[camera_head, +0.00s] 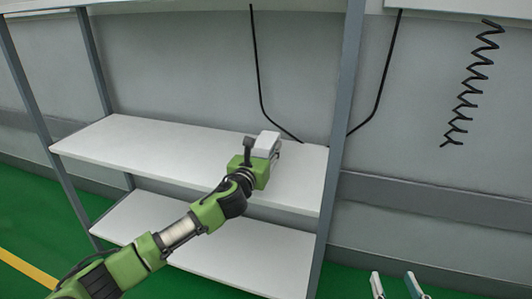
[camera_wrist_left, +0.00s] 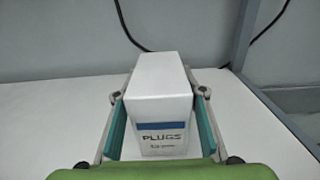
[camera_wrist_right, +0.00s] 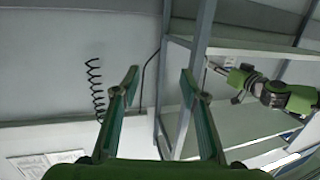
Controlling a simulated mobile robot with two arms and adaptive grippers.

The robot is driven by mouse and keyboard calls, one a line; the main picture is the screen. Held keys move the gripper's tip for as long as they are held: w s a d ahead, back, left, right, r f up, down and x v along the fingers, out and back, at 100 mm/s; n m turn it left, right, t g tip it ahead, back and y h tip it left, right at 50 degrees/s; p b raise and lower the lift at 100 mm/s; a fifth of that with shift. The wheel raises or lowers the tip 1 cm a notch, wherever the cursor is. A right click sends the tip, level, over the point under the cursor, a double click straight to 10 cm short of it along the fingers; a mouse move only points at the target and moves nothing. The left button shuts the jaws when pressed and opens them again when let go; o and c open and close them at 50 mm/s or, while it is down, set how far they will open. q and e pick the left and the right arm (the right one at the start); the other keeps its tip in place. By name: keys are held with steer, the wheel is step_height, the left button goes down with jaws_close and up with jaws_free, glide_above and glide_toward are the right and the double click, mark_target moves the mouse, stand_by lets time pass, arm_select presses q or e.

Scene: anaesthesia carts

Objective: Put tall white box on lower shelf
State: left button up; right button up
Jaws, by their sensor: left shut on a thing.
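The tall white box (camera_wrist_left: 162,93), marked "PLUGS" with a blue band, sits between the two teal fingers of my left gripper (camera_wrist_left: 160,110), which is shut on it. In the head view the white box (camera_head: 264,147) shows at the right part of the middle white shelf (camera_head: 150,143), partly hidden by my left gripper (camera_head: 268,150). I cannot tell whether its base touches the shelf. A bottom white shelf (camera_head: 180,232) lies below. My right gripper (camera_wrist_right: 160,78) is open and empty; its fingertips also show at the lower right of the head view (camera_head: 396,284).
The grey rack post (camera_head: 338,150) stands just right of the box. Black cables (camera_head: 262,100) hang behind the shelf, and a coiled black cord (camera_head: 470,90) hangs at the right. The middle shelf is otherwise bare. The floor (camera_head: 25,220) is green.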

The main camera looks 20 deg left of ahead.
mark_target(261, 155)
arm_select(q)
steer(key=shift+f, duration=0.35)
arm_select(e)
steer(key=shift+w+a+r+t, duration=0.1)
steer(key=shift+r+t, duration=0.25)
steer(key=shift+r, duration=0.3)
steer(key=shift+w+a+r+t, duration=0.1)
steer(key=shift+r+t, duration=0.25)
steer(key=shift+r, duration=0.3)
arm_select(q)
steer(key=shift+f, duration=0.1)
steer(key=o, duration=1.2)
arm_select(e)
steer(key=shift+r, duration=0.1)
